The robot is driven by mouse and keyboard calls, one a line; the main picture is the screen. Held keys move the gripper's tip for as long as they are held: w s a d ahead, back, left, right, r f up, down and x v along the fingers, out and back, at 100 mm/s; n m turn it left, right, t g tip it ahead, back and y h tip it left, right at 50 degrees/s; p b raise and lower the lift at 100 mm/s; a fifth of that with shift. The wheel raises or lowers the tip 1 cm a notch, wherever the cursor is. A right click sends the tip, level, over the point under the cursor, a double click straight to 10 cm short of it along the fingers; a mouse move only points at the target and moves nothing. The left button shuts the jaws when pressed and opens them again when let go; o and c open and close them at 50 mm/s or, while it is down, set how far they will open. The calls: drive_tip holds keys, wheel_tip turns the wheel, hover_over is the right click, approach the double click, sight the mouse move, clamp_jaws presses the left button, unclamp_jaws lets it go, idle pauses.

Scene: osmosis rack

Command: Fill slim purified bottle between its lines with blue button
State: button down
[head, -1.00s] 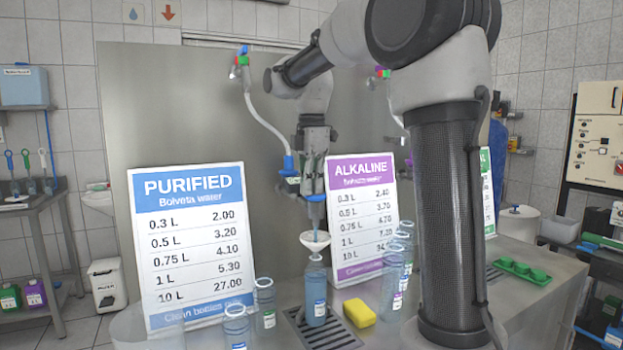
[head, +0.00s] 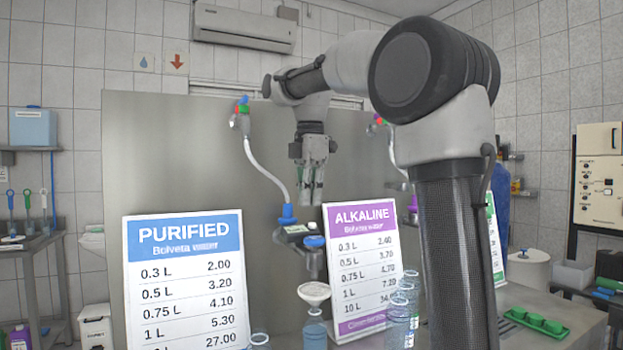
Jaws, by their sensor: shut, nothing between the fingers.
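My gripper (head: 311,198) points down, shut and empty, above the purified dispenser (head: 297,231). The dispenser has a blue round part (head: 313,242) on its front and a blue hose fitting (head: 288,215) at its left.
The PURIFIED price sign (head: 187,280) stands at front left and the ALKALINE sign (head: 363,270) right of the bottle. More bottles (head: 397,322) stand beside the alkaline sign, and one bottle top (head: 259,340) shows at the bottom. A green tray (head: 536,322) lies at right.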

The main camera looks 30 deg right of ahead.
drive_tip(key=shift+r, duration=2.4)
drive_tip(key=s+d+f+m+t, duration=0.1)
drive_tip(key=s+f+m+t, duration=0.1)
drive_tip(key=s+f+m, duration=0.7)
drive_tip(key=s+d+f+m+t, duration=0.2)
drive_tip(key=s+f+m, duration=0.7)
drive_tip(key=s+f, duration=0.5)
drive_tip(key=shift+s+d, duration=0.15)
drive_tip(key=shift+d, duration=0.1)
drive_tip(key=shift+f, duration=0.1)
